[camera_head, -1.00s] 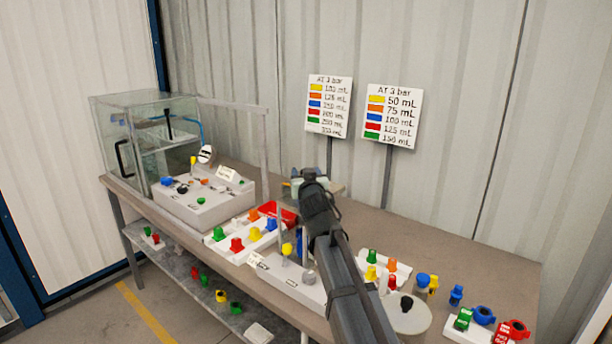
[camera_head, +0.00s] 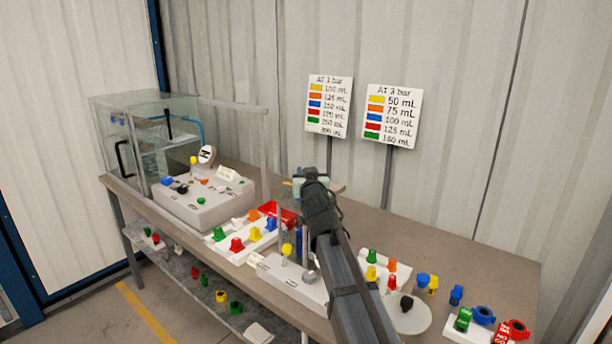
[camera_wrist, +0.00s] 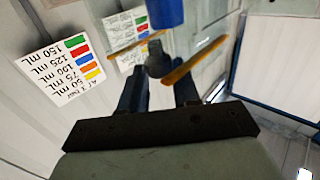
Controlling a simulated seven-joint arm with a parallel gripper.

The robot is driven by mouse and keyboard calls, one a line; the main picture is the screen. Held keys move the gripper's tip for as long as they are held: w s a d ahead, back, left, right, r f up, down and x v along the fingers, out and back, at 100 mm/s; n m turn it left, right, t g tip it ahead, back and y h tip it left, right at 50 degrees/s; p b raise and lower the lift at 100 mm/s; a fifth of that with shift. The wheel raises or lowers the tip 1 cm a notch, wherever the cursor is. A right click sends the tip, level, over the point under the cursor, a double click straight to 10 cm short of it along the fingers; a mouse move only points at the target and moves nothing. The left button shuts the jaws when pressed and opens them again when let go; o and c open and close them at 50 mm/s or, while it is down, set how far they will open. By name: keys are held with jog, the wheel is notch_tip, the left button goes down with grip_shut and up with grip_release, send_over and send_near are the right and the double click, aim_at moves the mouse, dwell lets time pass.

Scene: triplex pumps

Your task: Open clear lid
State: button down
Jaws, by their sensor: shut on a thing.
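My gripper (camera_head: 308,182) is above the middle of the bench, over a white base with a thin post. In the wrist view, its two dark fingers (camera_wrist: 158,88) close around a small dark grey knob (camera_wrist: 157,60). A blue cylinder (camera_wrist: 167,12) and an orange-yellow bar (camera_wrist: 190,64) lie just beyond the fingertips. A pale, see-through surface (camera_wrist: 212,38) shows behind them; I cannot tell whether it is the clear lid. A clear-walled tank (camera_head: 145,135) with a dark handle stands at the bench's left end, far from my gripper.
Coloured caps stand on white trays (camera_head: 240,240) in the middle. A white disc (camera_head: 412,318), loose blue and yellow parts, and blue and red rings (camera_head: 484,315) lie at right. Two volume signs (camera_head: 393,115) stand behind. The right rear bench top (camera_head: 470,265) is clear.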

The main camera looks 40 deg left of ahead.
jog(key=w, duration=0.8)
jog(key=shift+w, duration=0.35)
jog(key=c, duration=0.8)
grip_release()
jog(key=shift+s, duration=0.1)
jog(key=v, duration=1.3)
jog(key=shift+s+d, duration=0.25)
jog(key=shift+d, duration=0.05)
